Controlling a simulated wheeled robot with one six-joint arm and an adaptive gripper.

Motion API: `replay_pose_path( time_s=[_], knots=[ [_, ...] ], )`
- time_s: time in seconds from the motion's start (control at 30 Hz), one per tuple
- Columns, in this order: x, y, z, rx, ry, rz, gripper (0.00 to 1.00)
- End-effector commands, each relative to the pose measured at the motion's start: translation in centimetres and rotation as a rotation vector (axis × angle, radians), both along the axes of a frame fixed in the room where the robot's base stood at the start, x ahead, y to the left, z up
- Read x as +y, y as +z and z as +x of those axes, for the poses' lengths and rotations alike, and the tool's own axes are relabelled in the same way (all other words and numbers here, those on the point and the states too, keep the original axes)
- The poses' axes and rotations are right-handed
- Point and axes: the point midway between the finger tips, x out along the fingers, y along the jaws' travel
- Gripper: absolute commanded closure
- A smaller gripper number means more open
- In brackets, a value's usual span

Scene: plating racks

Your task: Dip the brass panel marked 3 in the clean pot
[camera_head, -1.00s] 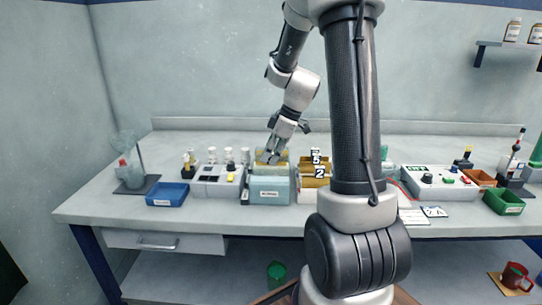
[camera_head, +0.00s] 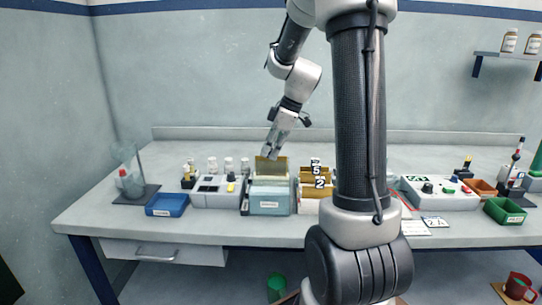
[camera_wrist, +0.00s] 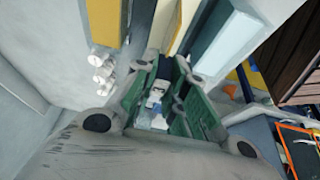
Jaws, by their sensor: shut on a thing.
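My gripper (camera_head: 271,151) is shut on a brass panel (camera_head: 270,169) and holds it upright at the pale blue pot (camera_head: 269,203). Much of the panel shows above the pot's rim; I cannot tell whether its lower edge is inside. The pot has a front label too small to read. In the wrist view my gripper's green-padded fingers (camera_wrist: 168,72) close around a pale tag (camera_wrist: 157,100) with a dark mark; its number is not readable. Brass panels tagged 5 (camera_head: 315,166) and 2 (camera_head: 319,182) stand just right of the pot.
A grey control box (camera_head: 217,190) and a blue tray (camera_head: 167,205) lie left of the pot, with several small bottles behind. On the right are another control box (camera_head: 440,192) and a green bin (camera_head: 504,211). My arm hides part of the bench (camera_head: 110,215).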

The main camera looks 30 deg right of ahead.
Motion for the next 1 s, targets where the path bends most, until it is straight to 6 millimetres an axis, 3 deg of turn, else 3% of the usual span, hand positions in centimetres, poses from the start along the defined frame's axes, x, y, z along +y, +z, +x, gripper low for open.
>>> replay_pose_path(
  time_s=[0.43, 1.0],
  knots=[
    [0.0, 2.8, 0.0, -0.001, 0.0, 0.0, 1.0],
    [0.0, 3.0, 0.0, 0.001, 0.0, 0.001, 1.0]
  ],
)
